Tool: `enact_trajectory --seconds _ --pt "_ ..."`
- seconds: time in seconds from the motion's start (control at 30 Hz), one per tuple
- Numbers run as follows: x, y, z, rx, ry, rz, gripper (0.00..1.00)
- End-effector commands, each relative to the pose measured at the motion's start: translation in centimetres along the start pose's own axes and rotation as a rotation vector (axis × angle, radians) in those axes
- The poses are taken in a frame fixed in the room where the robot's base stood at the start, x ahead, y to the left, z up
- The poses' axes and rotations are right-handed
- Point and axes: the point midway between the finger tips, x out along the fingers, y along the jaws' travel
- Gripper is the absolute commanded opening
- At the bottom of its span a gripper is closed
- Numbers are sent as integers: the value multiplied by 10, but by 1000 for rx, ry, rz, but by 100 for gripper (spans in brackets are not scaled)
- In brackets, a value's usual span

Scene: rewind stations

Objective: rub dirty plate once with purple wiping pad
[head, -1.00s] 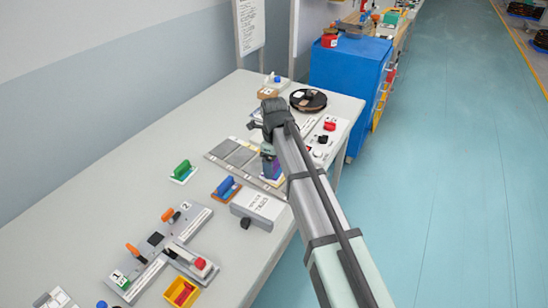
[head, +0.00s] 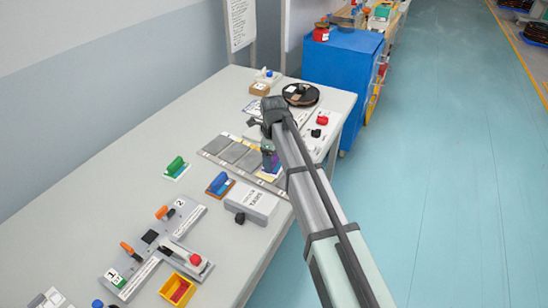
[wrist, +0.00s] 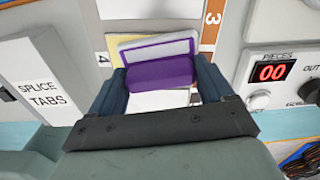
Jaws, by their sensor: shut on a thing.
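My gripper (wrist: 160,76) is shut on a purple wiping pad (wrist: 160,68) with a pale face, which sits between its two dark fingers in the wrist view. In the head view, my gripper (head: 268,146) points down over the right end of a grey strip of panels, and the purple pad (head: 274,162) shows below it. A pale yellow piece (wrist: 118,44) shows beneath and beside the pad. Whether the pad touches the surface is hidden. I cannot tell which panel is the dirty plate; the grey panels (head: 232,152) lie to the left.
A grey splice tabs box (head: 252,203) stands close in front. A blue-handled pad (head: 219,184) and a green-handled pad (head: 176,168) lie to the left. A counter with red digits (wrist: 272,73) is at right. A dark reel (head: 301,94) lies behind.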

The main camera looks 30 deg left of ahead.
Motion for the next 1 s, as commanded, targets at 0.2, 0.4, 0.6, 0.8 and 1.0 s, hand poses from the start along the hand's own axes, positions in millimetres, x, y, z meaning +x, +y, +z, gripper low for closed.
enact_trajectory --seconds 0.2,0.4,0.6,0.8,1.0 --pt "0 22 3 -2 0 1 52" --pt "0 34 6 1 0 1 52" --pt "0 12 3 0 0 1 52" --pt "0 -6 0 1 1 1 52" --pt "-3 -18 -3 -1 0 0 52"
